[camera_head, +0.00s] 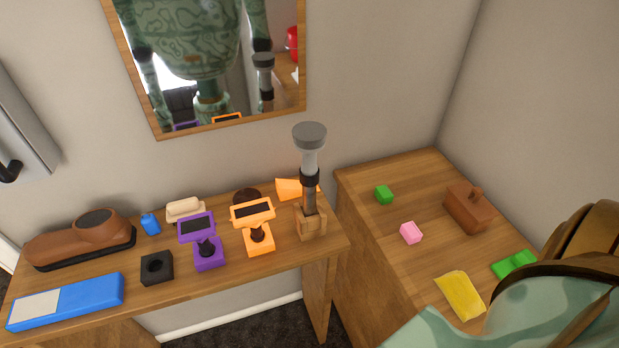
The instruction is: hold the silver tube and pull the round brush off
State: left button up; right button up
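A silver tube (309,162) stands upright near the right end of the long wooden table. A round grey head (309,135), which appears to be the round brush, sits on its top. A black collar (309,178) is below the tube, with a dark stem under it that goes down into a small wooden holder (312,224). The head and tube are joined. Neither of my grippers shows. A green and brown part of mine fills the lower right corner, well away from the tube, and no fingers can be seen on it.
An orange stand (259,239) and an orange block (290,189) are close beside the holder. A purple stand (208,254), black block (157,268) and blue box (66,302) lie further left. A mirror (152,105) hangs behind. The right cabinet (372,250) carries small blocks and a brown box (466,209).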

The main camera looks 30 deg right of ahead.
aim_at(308, 137)
jog(key=j+z, duration=0.1)
jog(key=z, duration=0.7)
jog(key=j+z, duration=0.15)
jog(key=z, duration=0.65)
jog(key=k+j, duration=0.05)
jog(key=k, duration=0.05)
